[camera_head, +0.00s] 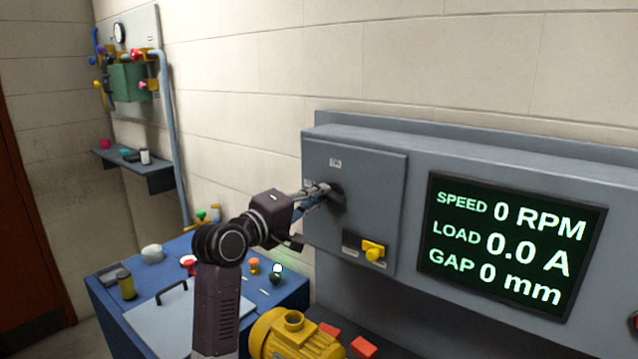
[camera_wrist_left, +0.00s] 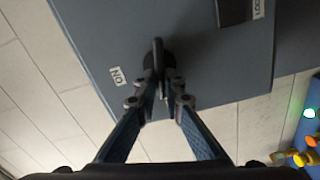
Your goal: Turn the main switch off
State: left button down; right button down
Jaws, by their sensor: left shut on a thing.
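The main switch (camera_head: 338,196) is a dark rotary handle on the door of the grey cabinet (camera_head: 375,180). It is mostly hidden by my gripper in the head view. In the left wrist view its black handle (camera_wrist_left: 158,56) stands up between the fingers, with a white "ON" label (camera_wrist_left: 117,76) on the door to its left. My left gripper (camera_head: 322,190) is shut on the switch handle, and its fingertips also show in the left wrist view (camera_wrist_left: 161,98). My right gripper is in neither view.
A yellow padlock-like part (camera_head: 373,251) sits low on the door. A display (camera_head: 510,243) beside it reads 0 RPM, 0.0 A and 0 mm. A yellow motor (camera_head: 293,338) stands below, and a blue table (camera_head: 103,297) with small items is at the left.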

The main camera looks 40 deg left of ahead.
pick_arm(q)
jog(key=shift+f+n+p, duration=0.15)
jog(key=shift+n+p, duration=1)
jog(key=shift+n, duration=0.15)
jog(key=shift+f, duration=0.1)
jog(key=c, duration=2)
grip_release()
jog(key=shift+c, duration=0.2)
jog(key=shift+s, duration=0.1)
jog(key=s+d, duration=0.1)
jog(key=s, duration=1)
jog(key=shift+s+d, duration=0.15)
jog(key=shift+s, duration=0.25)
